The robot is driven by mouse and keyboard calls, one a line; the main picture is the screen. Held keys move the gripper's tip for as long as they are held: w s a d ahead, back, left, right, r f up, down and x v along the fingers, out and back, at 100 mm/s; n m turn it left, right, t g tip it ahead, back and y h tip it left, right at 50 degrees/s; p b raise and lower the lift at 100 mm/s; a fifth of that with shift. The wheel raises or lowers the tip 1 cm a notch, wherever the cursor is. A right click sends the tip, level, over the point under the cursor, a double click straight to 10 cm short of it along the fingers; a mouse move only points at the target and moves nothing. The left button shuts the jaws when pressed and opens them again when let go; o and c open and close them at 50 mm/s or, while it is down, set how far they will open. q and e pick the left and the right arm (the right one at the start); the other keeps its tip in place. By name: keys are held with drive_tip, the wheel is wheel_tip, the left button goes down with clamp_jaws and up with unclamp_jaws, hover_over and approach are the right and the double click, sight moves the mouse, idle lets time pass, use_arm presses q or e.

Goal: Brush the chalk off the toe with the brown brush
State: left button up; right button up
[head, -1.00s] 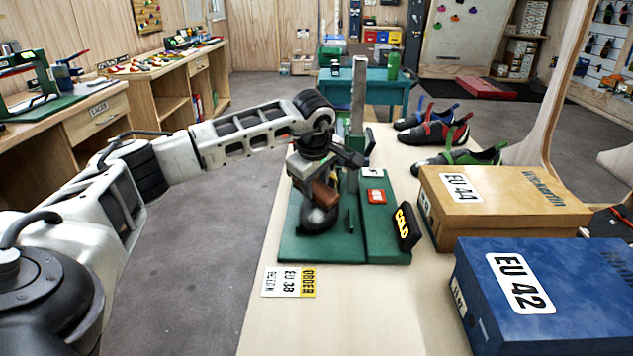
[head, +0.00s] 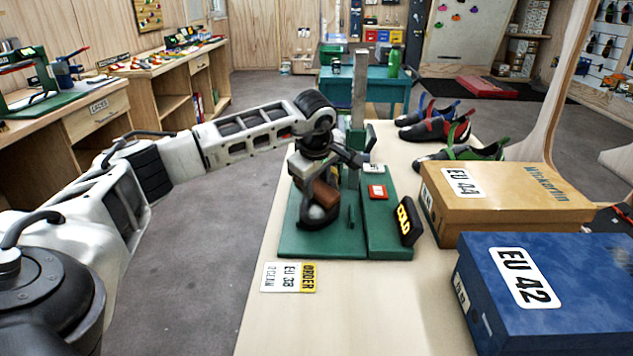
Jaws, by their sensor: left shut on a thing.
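My left gripper (head: 320,176) is shut on the brown brush (head: 322,195). It holds the brush at the top of a dark shoe toe (head: 308,221) on the green stand (head: 290,245). A pale grey-white patch shows on the toe just under the brush. The brush looks very close to or touching the toe; I cannot tell which. The gripper and brush hide the rest of the shoe. My right gripper is not in view.
A black sign reading COLD (head: 408,220) and a red button box (head: 377,192) sit on the stand's right side. An order card (head: 290,278) lies in front. Boxes marked EU 44 (head: 505,215) and EU 42 (head: 560,310) stand at right. Several shoes (head: 460,152) lie behind.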

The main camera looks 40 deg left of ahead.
use_arm(q)
drive_tip(key=shift+b+x, duration=0.35)
drive_tip(key=shift+x, duration=0.45)
drive_tip(key=shift+s+d+f, duration=0.2)
drive_tip(key=shift+s+d, duration=0.25)
drive_tip(key=shift+s, duration=0.15)
drive_tip(key=shift+s+d+f, duration=0.2)
drive_tip(key=shift+s+d, duration=0.3)
drive_tip(key=shift+s, duration=0.1)
drive_tip(key=shift+s+d+f+b, duration=0.2)
drive_tip(key=shift+s+d+f, duration=0.25)
drive_tip(key=shift+s, duration=0.1)
drive_tip(key=shift+s+d+f+b, duration=0.15)
drive_tip(key=shift+s+d+f, duration=0.15)
drive_tip(key=shift+s+d, duration=0.2)
drive_tip(key=shift+w+a+r, duration=0.2)
drive_tip(key=shift+w+a, duration=0.3)
drive_tip(key=shift+w, duration=0.05)
drive_tip(key=shift+w+a+r, duration=0.25)
drive_tip(key=shift+w+a, duration=0.25)
drive_tip(key=shift+w, duration=0.1)
drive_tip(key=shift+w+a+r+p, duration=0.45)
drive_tip(key=shift+w+a+p, duration=0.2)
drive_tip(key=shift+w, duration=0.2)
drive_tip(key=shift+w+a, duration=0.25)
drive_tip(key=shift+a, duration=0.05)
drive_tip(key=shift+r, duration=0.15)
